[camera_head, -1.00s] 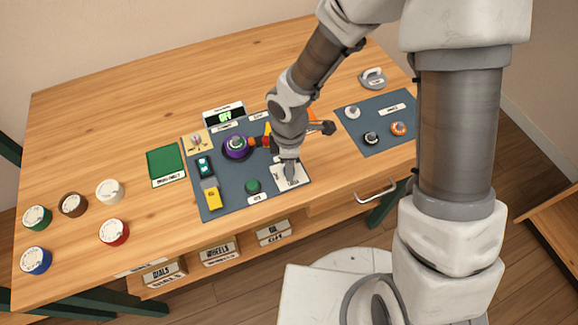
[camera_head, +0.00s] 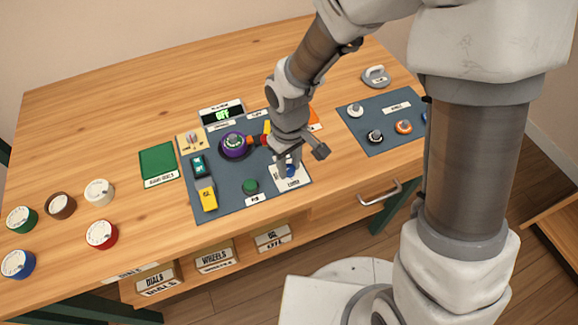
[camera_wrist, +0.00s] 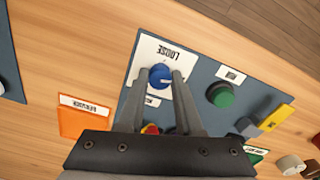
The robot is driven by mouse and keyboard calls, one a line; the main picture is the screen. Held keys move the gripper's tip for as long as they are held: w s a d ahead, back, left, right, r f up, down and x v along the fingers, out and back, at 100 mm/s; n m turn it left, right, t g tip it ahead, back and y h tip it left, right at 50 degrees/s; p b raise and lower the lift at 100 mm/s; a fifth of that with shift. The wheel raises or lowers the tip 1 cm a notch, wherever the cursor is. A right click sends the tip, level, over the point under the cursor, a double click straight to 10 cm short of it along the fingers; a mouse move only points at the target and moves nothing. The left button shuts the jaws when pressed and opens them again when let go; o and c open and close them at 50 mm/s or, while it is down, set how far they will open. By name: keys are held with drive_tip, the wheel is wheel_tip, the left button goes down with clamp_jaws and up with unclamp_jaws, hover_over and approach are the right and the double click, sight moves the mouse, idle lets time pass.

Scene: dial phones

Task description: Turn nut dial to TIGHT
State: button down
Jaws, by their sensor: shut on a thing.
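The nut dial is a blue knob (camera_wrist: 161,76) on a white plate (camera_wrist: 148,50) with the word LOOSE, upside down in the wrist view. A small pale mark shows on the knob, but I cannot tell exactly where it points. In the head view the blue knob (camera_head: 291,171) shows partly behind my gripper (camera_head: 287,168), on the white plate (camera_head: 299,184) at the mat's right front corner. My gripper (camera_wrist: 161,78) is shut on the knob, one finger on each side. The TIGHT label is not readable.
A green button (camera_head: 250,186), a yellow block (camera_head: 207,198) and a purple dial (camera_head: 234,145) share the grey mat (camera_head: 228,209). A display (camera_head: 222,113) reads OFF. A second mat (camera_head: 383,143) with small dials lies right. Several loose dials stand at left.

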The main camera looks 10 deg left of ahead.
sight(289, 168)
drive_tip(key=shift+m+b, duration=0.5)
drive_tip(key=shift+m, duration=1.1)
drive_tip(key=c, duration=0.6)
unclamp_jaws()
drive_tip(key=shift+r, duration=0.15)
wheel_tip(289, 168, up, 17)
drive_tip(key=p, duration=0.3)
drive_tip(key=shift+r+p, duration=0.15)
drive_tip(key=shift+p, duration=0.15)
